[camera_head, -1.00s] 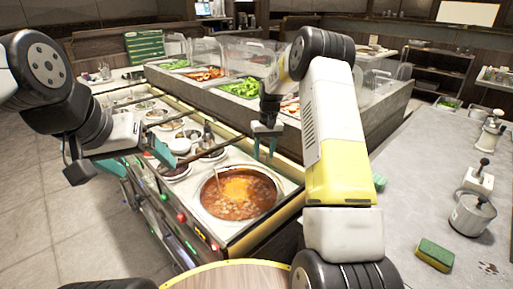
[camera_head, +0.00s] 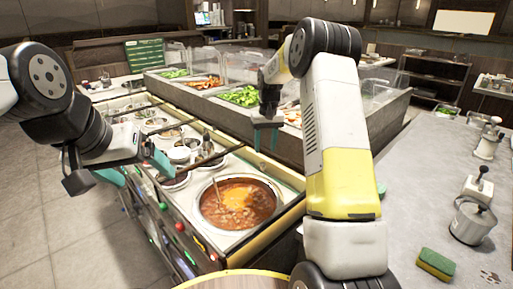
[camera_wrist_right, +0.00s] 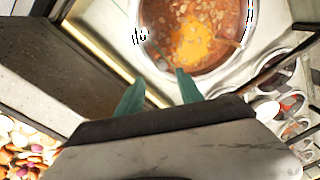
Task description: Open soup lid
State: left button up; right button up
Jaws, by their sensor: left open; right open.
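The soup (camera_head: 238,206) sits uncovered in a round well in the near end of the counter, red-brown with a yellow patch. It also shows in the right wrist view (camera_wrist_right: 192,32). I see no lid on this well, and cannot make out a soup lid elsewhere. My right gripper (camera_head: 266,143) is open and empty, above the counter just beyond the soup well. In the right wrist view its two teal fingers (camera_wrist_right: 160,84) point toward the well's rim, apart. My left gripper (camera_head: 142,170) is open and empty, over the counter's left side, left of the soup.
Smaller sauce wells (camera_head: 178,143) line the counter behind the soup. A raised food bar (camera_head: 345,125) with clear guards stands behind. On the right, a grey worktop (camera_head: 420,190) carries a sponge (camera_head: 436,263) and a metal pot (camera_head: 472,221). Open floor lies at left.

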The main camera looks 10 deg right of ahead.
aim_at(263, 163)
jog(key=shift+s+a+f+m+t+h, duration=0.1)
jog(key=shift+s+a+m+t+h, duration=0.25)
jog(key=shift+s+t, duration=0.15)
jog(key=f+m+t, duration=0.1)
jog(key=f, duration=0.2)
jog(key=f+m+t, duration=0.1)
jog(key=f+t, duration=0.1)
jog(key=f, duration=0.2)
jog(key=shift+w+a+f+h, duration=0.1)
jog(key=shift+w+f+h, duration=0.05)
jog(key=shift+w+h, duration=0.1)
grip_shut()
dwell(1.1)
